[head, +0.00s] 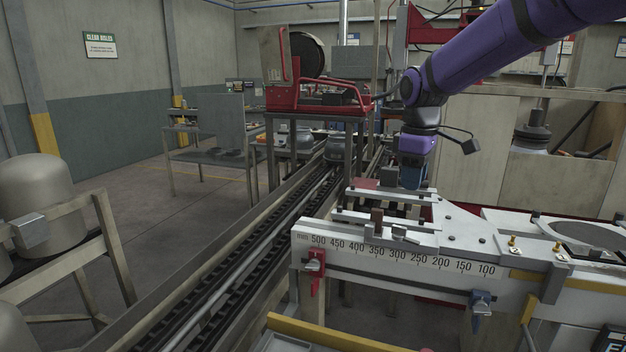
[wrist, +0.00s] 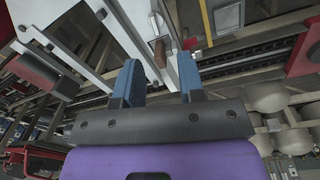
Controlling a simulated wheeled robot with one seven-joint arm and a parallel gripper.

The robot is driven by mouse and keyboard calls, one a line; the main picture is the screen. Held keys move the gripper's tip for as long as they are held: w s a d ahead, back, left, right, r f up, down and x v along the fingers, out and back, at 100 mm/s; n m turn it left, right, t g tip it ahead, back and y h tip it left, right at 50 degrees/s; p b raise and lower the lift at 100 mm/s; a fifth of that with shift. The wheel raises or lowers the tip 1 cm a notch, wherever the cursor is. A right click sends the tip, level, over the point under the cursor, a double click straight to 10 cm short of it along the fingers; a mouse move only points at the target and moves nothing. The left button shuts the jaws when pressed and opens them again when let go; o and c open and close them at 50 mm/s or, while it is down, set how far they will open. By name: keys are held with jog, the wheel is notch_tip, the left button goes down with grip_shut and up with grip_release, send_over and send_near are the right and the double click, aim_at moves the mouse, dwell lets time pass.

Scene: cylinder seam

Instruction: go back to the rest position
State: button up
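My gripper (head: 411,180) hangs from the end of my purple arm in the head view, pointing down over the white machine frame. In the wrist view my gripper (wrist: 159,64) shows two blue fingers spread apart with nothing held between them. The white frame (head: 400,261), with its printed millimetre scale, is below and beside the fingers; it also shows behind them in the wrist view (wrist: 122,30). Whether the fingertips touch the frame cannot be told. The fingers are partly hidden by the wrist in the head view.
A long roller conveyor (head: 245,262) runs along the left of the frame. Grey tanks (head: 38,190) sit on a rack at far left. A red-framed machine (head: 318,98) stands behind. A brown block (head: 376,217) stands on the frame's near edge. Open floor lies left of the conveyor.

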jog(key=s+d+r+m+t, duration=0.1)
jog(key=s+d+r+m, duration=0.15)
jog(key=s, duration=0.55)
jog(key=s+d+r+m+t, duration=0.1)
jog(key=s+r+m, duration=0.2)
jog(key=s, duration=0.4)
jog(key=s+d+f+m+t, duration=0.1)
jog(key=s+m, duration=0.1)
jog(key=s, duration=0.5)
jog(key=s+d+f+m+t, duration=0.1)
jog(key=s+f+m+t, duration=0.1)
jog(key=s, duration=0.6)
jog(key=shift+s+d+m, duration=0.2)
jog(key=shift+d+m, duration=0.2)
jog(key=shift+m, duration=0.15)
